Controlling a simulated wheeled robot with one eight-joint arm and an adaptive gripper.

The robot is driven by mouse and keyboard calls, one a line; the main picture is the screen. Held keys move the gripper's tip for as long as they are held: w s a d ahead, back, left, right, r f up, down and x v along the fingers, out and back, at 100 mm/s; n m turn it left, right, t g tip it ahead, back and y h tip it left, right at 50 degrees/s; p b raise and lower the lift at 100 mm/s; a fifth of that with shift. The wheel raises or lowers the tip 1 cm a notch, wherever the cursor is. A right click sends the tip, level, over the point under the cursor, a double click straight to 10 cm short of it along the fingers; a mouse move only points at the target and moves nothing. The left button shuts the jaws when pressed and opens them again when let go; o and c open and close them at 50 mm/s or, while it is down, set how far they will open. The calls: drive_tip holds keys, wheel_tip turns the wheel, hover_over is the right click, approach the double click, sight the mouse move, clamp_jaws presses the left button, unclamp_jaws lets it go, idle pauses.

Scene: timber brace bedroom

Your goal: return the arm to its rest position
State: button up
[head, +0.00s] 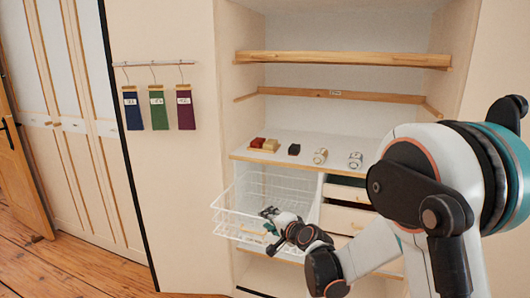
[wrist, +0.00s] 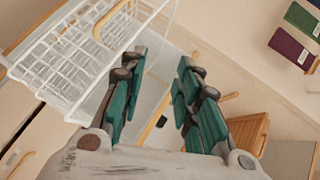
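My arm reaches in from the right of the head view, bent down and to the left. My gripper (head: 268,214) is at the front of the white wire basket (head: 232,215), overlapping it in the picture. In the wrist view my gripper (wrist: 160,68) shows two green-padded fingers spread apart with nothing between them. The wire basket (wrist: 75,60) lies to the upper left of the fingers there. Whether the gripper touches the basket's rim cannot be told.
The basket is pulled out beside small drawers (head: 345,219). A white shelf (head: 273,158) above holds red blocks (head: 257,143), a dark block (head: 294,149) and two small rolls (head: 320,156). Three coloured cloths (head: 157,108) hang on the left wall. The wooden floor (head: 80,270) at left is clear.

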drive_tip(key=s+d+r+n+g+h, duration=0.1)
drive_tip(key=s+d+r+n, duration=0.3)
drive_tip(key=s, duration=0.4)
drive_tip(key=s+d+r+n+g+h, duration=0.1)
drive_tip(key=s+d+r+g, duration=0.1)
drive_tip(key=s+d+r, duration=0.5)
drive_tip(key=s+d+f+n+g+h, duration=0.1)
drive_tip(key=s+d+f+n+h, duration=0.1)
drive_tip(key=s, duration=1.1)
drive_tip(key=s+d+f+n+g+h, duration=0.1)
drive_tip(key=s+d, duration=0.4)
drive_tip(key=s, duration=0.7)
drive_tip(key=shift+s+d+f+n+g+h, duration=0.15)
drive_tip(key=shift+s+f+n+g+h, duration=0.25)
drive_tip(key=shift+n+h, duration=0.35)
